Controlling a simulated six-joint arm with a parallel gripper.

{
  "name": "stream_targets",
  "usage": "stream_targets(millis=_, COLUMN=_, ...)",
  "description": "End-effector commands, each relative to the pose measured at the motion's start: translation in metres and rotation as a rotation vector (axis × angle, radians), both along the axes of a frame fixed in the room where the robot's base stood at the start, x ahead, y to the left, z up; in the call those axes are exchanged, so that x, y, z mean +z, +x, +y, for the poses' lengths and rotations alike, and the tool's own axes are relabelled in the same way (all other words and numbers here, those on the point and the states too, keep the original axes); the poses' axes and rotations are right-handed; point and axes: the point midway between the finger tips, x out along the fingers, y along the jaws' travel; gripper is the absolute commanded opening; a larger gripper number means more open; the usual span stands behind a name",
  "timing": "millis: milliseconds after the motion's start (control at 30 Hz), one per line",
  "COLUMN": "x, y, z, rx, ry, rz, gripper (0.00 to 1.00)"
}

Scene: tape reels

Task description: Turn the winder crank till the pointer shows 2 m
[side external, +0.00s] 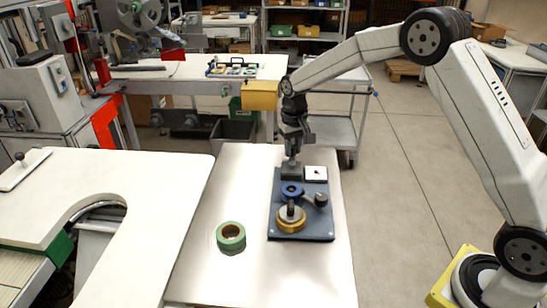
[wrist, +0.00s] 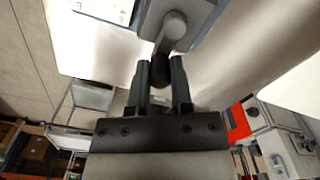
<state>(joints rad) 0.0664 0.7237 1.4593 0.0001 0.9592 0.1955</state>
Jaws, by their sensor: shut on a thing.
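In the side view, the winder stands on a blue-grey base plate (side external: 302,232) on the table, with a yellow reel (side external: 291,224) and a blue reel (side external: 291,190). A white dial plate (side external: 316,173) is at its far right corner; its pointer is too small to read. My gripper (side external: 292,160) is low at the far end of the base, by a grey housing (side external: 291,171). In the wrist view, the crank's grey arm (wrist: 170,36) ends in a black handle (wrist: 160,70). My gripper (wrist: 162,78) is shut on this handle.
A green tape roll (side external: 230,236) lies on the table (side external: 200,265) left of the base. A dark knob (side external: 321,199) sticks up at the base's right side. The table's near left is clear. A white bench (side external: 95,235) with a curved cutout adjoins on the left.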

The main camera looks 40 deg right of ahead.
Motion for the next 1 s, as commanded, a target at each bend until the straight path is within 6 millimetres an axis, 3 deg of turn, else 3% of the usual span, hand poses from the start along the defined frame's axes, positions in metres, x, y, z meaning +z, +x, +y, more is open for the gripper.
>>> stream_targets(millis=1000, x=0.001, y=-0.014, z=-0.008, rx=0.001, ry=0.001, rz=-0.001, gripper=0.00)
